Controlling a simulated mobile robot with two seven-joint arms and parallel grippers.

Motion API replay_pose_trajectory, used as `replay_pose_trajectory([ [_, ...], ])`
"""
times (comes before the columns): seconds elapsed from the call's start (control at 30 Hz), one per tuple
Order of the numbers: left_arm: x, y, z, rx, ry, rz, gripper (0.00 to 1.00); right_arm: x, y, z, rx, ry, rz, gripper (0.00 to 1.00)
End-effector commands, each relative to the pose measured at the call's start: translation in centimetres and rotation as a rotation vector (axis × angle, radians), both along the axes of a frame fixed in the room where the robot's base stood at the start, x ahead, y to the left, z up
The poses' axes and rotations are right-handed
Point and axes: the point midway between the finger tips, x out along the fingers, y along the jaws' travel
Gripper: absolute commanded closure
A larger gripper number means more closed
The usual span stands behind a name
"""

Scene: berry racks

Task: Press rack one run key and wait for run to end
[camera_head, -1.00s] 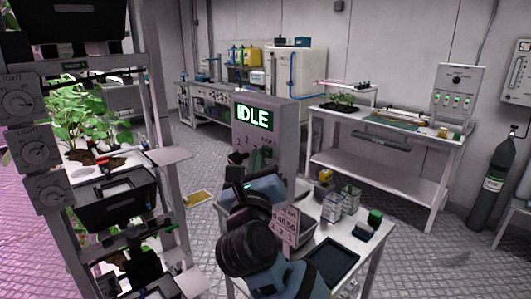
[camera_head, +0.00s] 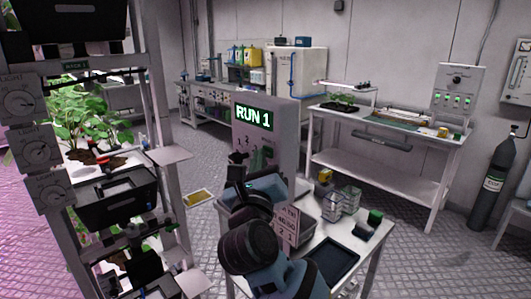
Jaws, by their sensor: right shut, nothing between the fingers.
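A grey control box (camera_head: 283,124) stands at mid picture behind the white table. Its display (camera_head: 254,118) reads RUN 1 in green. Below the display are small numbers and green keys (camera_head: 262,156), partly hidden by my right gripper. My right gripper (camera_head: 237,160) is shut and empty in front of the box's lower left face, its dark arm coming up from the bottom. I cannot tell whether it touches a key. My left gripper is not in view.
A plant rack (camera_head: 172,205) with dials, black bins and leafy plants fills the left. The white table (camera_head: 362,268) holds a blue tray, clear baskets, a small green-topped item and a dark tray (camera_head: 333,262). A bench (camera_head: 400,128) and a gas cylinder (camera_head: 492,185) stand at the right.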

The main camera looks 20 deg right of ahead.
Motion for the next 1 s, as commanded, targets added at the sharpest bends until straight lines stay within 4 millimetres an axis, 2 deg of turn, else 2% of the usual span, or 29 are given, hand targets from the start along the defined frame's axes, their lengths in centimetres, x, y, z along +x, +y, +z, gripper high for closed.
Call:
replay_pose_trajectory([
  [0.3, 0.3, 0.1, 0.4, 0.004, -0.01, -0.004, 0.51, -0.5, 1.3, 0.1, 0.001, 0.0, 0.0, 1.0],
  [0.67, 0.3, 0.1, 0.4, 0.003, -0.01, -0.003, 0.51, -0.6, 1.6, 0.0, 0.0, 0.001, 0.001, 1.0],
  [1.0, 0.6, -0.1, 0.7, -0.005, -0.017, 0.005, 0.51, -1.5, 4.2, 0.0, 0.002, 0.0, 0.002, 1.0],
])
